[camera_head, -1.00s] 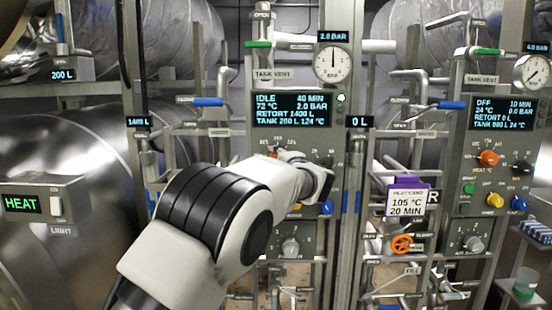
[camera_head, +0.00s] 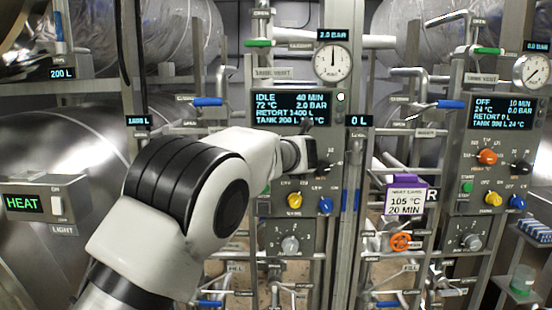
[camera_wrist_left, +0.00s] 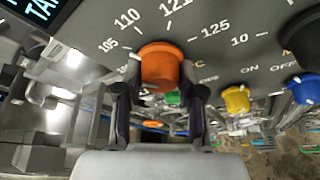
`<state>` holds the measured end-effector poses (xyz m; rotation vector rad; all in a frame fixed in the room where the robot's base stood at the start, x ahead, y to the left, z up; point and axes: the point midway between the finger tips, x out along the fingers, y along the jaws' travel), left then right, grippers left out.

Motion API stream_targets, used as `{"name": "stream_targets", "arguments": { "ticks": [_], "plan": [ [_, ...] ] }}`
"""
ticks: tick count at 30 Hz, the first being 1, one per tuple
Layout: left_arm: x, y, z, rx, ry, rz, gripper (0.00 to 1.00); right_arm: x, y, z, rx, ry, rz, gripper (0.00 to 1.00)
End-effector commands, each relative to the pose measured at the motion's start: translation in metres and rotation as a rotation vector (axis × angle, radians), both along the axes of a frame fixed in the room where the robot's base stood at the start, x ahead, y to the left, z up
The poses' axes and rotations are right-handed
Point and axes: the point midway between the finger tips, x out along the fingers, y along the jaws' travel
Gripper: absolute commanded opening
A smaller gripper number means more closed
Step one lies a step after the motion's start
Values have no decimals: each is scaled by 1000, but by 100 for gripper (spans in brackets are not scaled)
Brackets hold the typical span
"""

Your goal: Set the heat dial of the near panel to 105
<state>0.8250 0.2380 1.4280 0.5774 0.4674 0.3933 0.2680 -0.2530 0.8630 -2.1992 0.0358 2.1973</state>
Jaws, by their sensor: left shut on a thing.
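The near panel (camera_head: 262,208) stands mid-picture in the head view, with a display (camera_head: 291,108) reading IDLE, 40 MIN, 72 °C, 2.0 BAR. Its orange heat dial (camera_wrist_left: 160,66) is hidden behind my arm there but shows in the left wrist view. My left gripper (camera_wrist_left: 161,90) is shut on the dial, one finger at each side. Scale marks 105, 110, 121 and 125 surround it. A white mark at the dial's upper left lies on the 105–110 side; its exact setting is unclear. My right gripper is not in view.
Yellow knob (camera_head: 294,200), blue knob (camera_head: 325,205) and grey knob (camera_head: 290,244) sit below on the near panel. A purple-topped card (camera_head: 405,200) reads 105 °C, 20 MIN. A second panel (camera_head: 500,140) reading OFF stands at right. Pipes and valves surround the panels.

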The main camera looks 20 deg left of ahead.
Motion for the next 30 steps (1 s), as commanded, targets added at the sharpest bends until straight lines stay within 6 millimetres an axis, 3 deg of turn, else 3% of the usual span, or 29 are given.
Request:
{"name": "stream_targets", "arguments": {
  "ticks": [9, 23, 24, 25, 26, 30],
  "plan": [
    [0, 0, 5, -103, -36, -3, 3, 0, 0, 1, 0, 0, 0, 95],
    [0, 0, 5, -114, -41, -3, 3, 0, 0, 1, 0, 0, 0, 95],
    [0, 0, 6, -114, -41, -3, 49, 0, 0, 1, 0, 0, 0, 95],
    [0, 0, 6, -114, -41, -3, 59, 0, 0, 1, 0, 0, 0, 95],
    [0, 0, 5, -114, -41, -3, 63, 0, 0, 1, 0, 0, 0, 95],
    [0, 0, 3, -114, -38, -1, 63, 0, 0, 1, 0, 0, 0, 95]
  ]
}}
